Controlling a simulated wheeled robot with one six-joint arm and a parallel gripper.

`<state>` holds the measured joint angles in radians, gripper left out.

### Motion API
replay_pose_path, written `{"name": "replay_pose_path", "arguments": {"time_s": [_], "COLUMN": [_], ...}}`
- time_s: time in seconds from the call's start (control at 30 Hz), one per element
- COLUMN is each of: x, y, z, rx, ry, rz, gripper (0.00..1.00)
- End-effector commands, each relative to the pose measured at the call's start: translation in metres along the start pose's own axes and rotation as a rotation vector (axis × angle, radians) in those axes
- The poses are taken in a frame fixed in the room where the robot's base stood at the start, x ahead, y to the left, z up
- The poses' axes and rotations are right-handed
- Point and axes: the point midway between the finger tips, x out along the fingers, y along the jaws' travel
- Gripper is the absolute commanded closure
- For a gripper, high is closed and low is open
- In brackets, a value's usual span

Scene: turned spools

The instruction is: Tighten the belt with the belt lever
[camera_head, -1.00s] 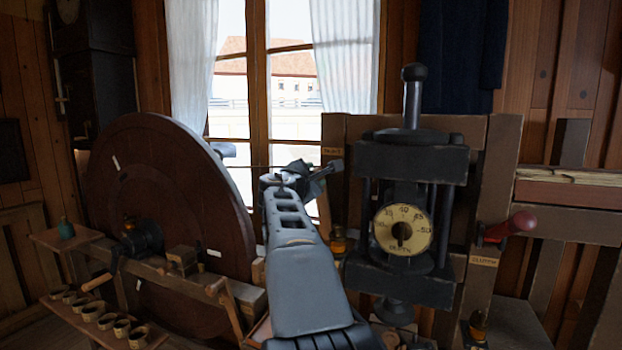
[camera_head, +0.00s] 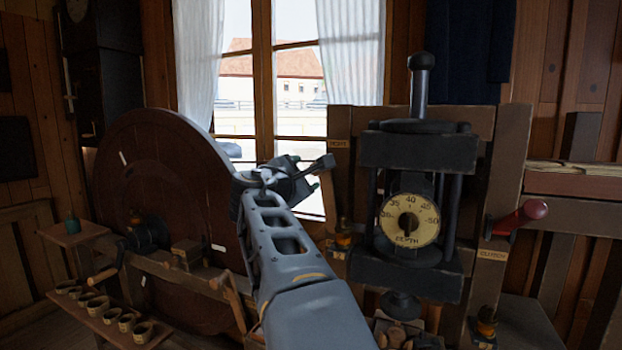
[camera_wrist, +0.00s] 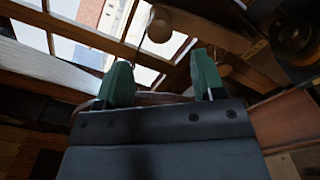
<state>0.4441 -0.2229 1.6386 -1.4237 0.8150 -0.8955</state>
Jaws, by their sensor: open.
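A short wooden lever (camera_head: 234,303) stands on the bench frame in front of the big dark wheel (camera_head: 150,170); no label on it is readable, so I cannot tell whether it is the belt lever. My gripper (camera_head: 312,186) is raised in front of the window, right of the wheel and left of the gauge press. In the wrist view my gripper (camera_wrist: 161,76) has its two green fingers apart with nothing between the tips. A rounded wooden knob (camera_wrist: 160,26) shows beyond the fingers. The belt is not clearly visible.
The black press (camera_head: 415,150) with a depth dial (camera_head: 409,220) stands close right of my arm. A red-handled lever (camera_head: 522,214) sits by a clutch label at its right. Several small cups (camera_head: 110,318) stand on a low shelf at the lower left.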

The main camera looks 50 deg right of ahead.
Motion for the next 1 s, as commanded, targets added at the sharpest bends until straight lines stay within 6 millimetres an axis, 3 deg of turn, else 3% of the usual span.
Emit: {"name": "replay_pose_path", "arguments": {"time_s": [0.1,0.33,1.0], "x": [-0.02,-0.042,-0.046], "y": [-0.001,0.0,0.0], "z": [-0.002,-0.001,0.0], "rx": [0.002,0.001,0.001], "ry": [0.003,0.001,0.0], "rz": [0.003,0.001,-0.001], "gripper": [0.37,0.37,0.37]}}
